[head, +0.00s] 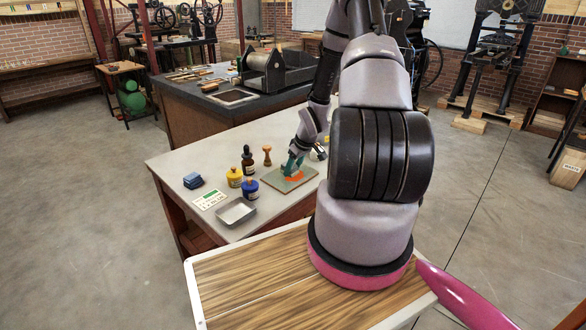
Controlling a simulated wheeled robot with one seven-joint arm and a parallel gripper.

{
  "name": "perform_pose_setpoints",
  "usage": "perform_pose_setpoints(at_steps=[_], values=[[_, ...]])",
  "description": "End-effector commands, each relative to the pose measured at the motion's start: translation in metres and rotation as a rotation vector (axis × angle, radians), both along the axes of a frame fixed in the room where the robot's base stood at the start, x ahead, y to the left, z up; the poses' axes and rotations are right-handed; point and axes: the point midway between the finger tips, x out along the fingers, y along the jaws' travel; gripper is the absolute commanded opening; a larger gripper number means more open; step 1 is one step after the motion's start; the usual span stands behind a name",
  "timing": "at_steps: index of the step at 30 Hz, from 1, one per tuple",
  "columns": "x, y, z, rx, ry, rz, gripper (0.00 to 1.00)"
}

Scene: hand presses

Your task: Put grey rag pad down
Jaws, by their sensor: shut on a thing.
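My gripper (291,167) is over the flat board on the worktable, its teal jaws pointing down. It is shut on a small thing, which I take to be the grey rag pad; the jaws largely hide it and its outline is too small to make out. The board (272,184) is greenish-grey with a tan edge and has an orange-red patch (294,177) right below the jaws. I cannot tell whether the held pad touches the board.
On the light worktable (172,160) stand a dark dropper bottle (248,160), yellow jar (234,177), blue jar (250,187), wooden-handled tool (267,155), metal tray (236,212), label card (210,199) and blue folded pads (193,180). Bare tabletop lies left of the jars.

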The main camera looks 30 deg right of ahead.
Motion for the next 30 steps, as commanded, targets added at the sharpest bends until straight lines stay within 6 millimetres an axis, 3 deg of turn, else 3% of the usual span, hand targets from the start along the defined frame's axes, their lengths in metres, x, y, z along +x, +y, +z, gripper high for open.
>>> perform_pose_setpoints(at_steps=[5, 6, 7, 8, 20, 30], values=[[0.000, 0.000, -0.004, 0.001, 0.001, 0.000, 0.00], [0.000, 0.000, -0.003, 0.001, 0.001, 0.000, 0.72], [0.000, 0.000, -0.003, 0.000, 0.001, 0.000, 0.83], [0.000, 0.000, -0.003, 0.001, 0.001, 0.000, 0.86], [-0.001, -0.001, 0.005, 0.000, -0.001, -0.001, 0.86], [-0.025, -0.011, 0.067, -0.002, -0.003, -0.004, 0.86]])
